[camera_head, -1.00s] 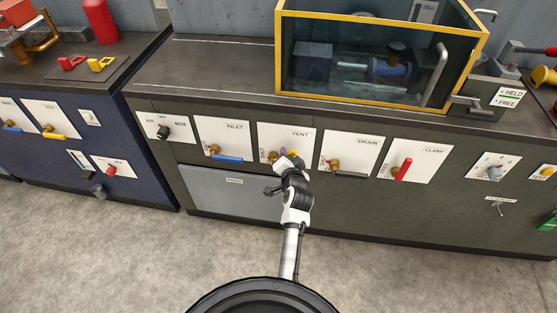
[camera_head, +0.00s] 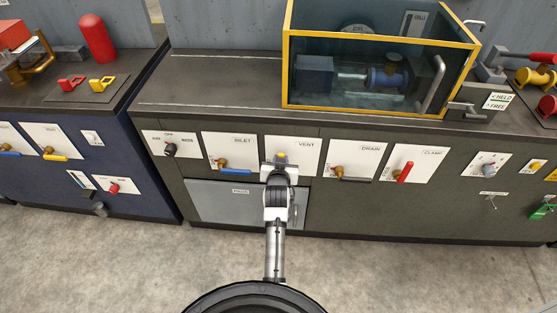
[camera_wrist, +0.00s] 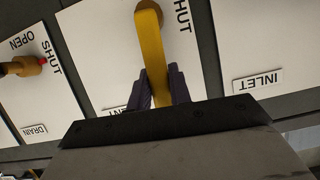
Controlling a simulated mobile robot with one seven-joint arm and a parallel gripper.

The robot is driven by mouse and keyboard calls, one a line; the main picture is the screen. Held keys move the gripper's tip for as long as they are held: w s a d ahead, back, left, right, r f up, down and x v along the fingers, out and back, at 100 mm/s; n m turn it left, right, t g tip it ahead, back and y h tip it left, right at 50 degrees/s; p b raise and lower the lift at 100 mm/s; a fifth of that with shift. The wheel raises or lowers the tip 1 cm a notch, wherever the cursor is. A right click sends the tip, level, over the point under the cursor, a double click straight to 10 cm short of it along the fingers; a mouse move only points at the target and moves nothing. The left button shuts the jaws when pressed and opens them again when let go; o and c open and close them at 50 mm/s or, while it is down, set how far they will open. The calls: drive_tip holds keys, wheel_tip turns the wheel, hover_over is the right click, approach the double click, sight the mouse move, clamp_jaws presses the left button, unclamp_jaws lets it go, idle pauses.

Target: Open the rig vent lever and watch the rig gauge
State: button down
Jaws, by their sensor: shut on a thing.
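The yellow vent lever (camera_wrist: 150,40) runs from its pivot at the top of the wrist view down between my gripper's dark fingers. My gripper (camera_wrist: 158,88) is shut on it, one finger on each side. A "SHUT" mark shows beside the pivot; the plate's other mark is hidden. In the head view, my gripper (camera_head: 280,168) is in front of the VENT plate (camera_head: 306,149) and hides most of the lever. A pale round dial (camera_head: 357,31), perhaps the rig gauge, shows behind the yellow-framed glass case; its reading is too small to tell.
The INLET lever (camera_head: 234,170) is left of my gripper. The DRAIN lever (camera_head: 352,178) and red CLAMP lever (camera_head: 405,172) are to the right. The glass case (camera_head: 380,38) stands on the bench above. The floor (camera_head: 400,275) in front is clear.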

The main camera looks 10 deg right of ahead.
drive_tip(key=shift+w+a+r, duration=0.15)
drive_tip(key=shift+a, duration=0.15)
drive_tip(key=shift+n, duration=0.3)
drive_tip(key=c, duration=1.3)
unclamp_jaws()
drive_tip(key=shift+s, duration=0.25)
drive_tip(key=b+v, duration=0.2)
drive_tip(key=v, duration=1.1)
drive_tip(key=shift+s+a, duration=0.15)
drive_tip(key=shift+a, duration=0.05)
